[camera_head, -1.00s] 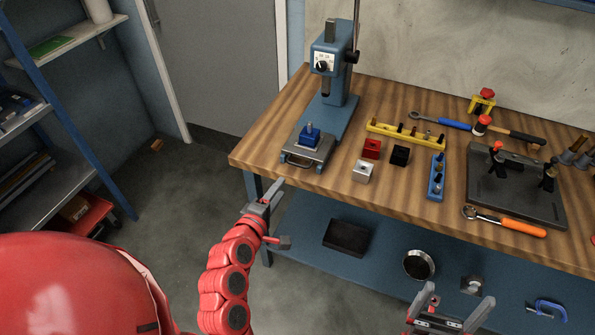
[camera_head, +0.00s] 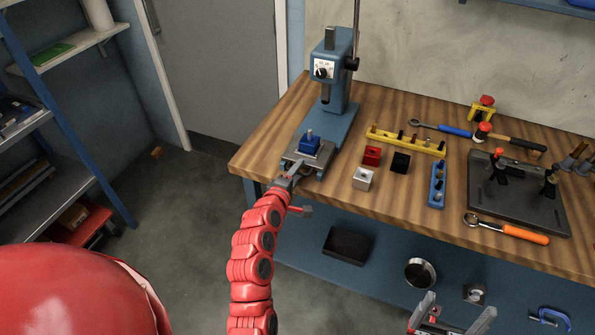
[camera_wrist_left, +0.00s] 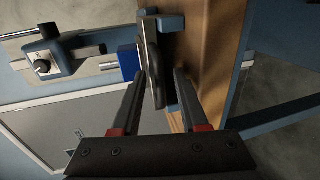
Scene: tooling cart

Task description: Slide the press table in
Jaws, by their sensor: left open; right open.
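The blue press (camera_head: 331,75) stands upright at the table's left end. Its grey press table (camera_head: 323,158) sits out at the front of the press base, carrying a blue block (camera_head: 309,144). My left gripper (camera_head: 293,172) is open at the front edge of the press table, where it hides the handle in the head view. In the left wrist view the fingers (camera_wrist_left: 160,75) stand on either side of the grey handle and plate edge (camera_wrist_left: 154,62); I cannot tell whether they touch. My right gripper (camera_head: 452,318) is open and empty at the bottom edge, away from the press.
Red (camera_head: 372,155), white (camera_head: 363,178) and black (camera_head: 400,162) blocks stand right of the press.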

